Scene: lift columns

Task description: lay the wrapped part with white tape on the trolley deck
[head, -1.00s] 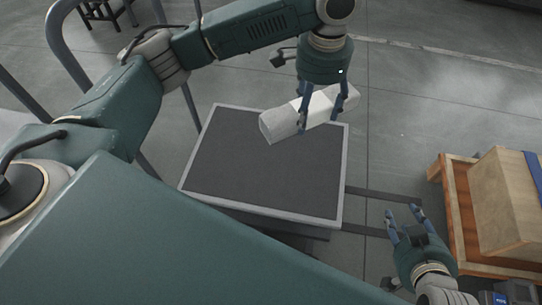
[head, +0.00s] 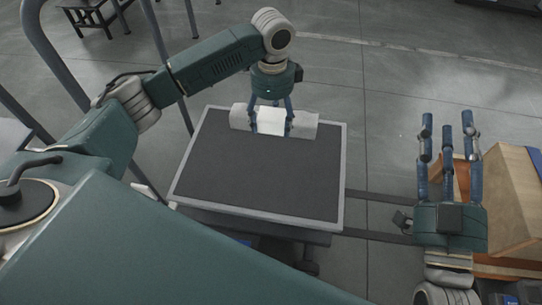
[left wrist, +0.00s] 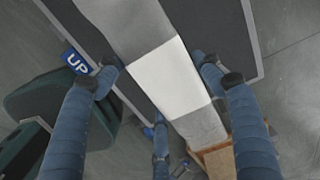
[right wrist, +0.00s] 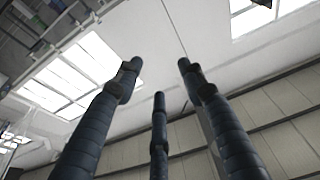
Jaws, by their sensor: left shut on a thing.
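The wrapped part (head: 240,118) is a long pale grey block with a white tape band (head: 270,122) round its middle. It lies level along the far edge of the dark trolley deck (head: 255,175), over the deck. I cannot tell whether it touches the deck. My left gripper (head: 271,130) is shut on it at the tape, from above. In the left wrist view the part (left wrist: 160,70) runs between the fingers. My right gripper (head: 447,125) is empty and open, right of the trolley, fingers pointing up; the right wrist view shows the ceiling between its fingers.
A wooden crate (head: 510,200) on an orange wooden frame stands at the right, behind my right gripper. Grey trolley handle rails (head: 45,60) rise at the left. A dark stool (head: 95,15) is at the far left. The deck's middle and near part are bare.

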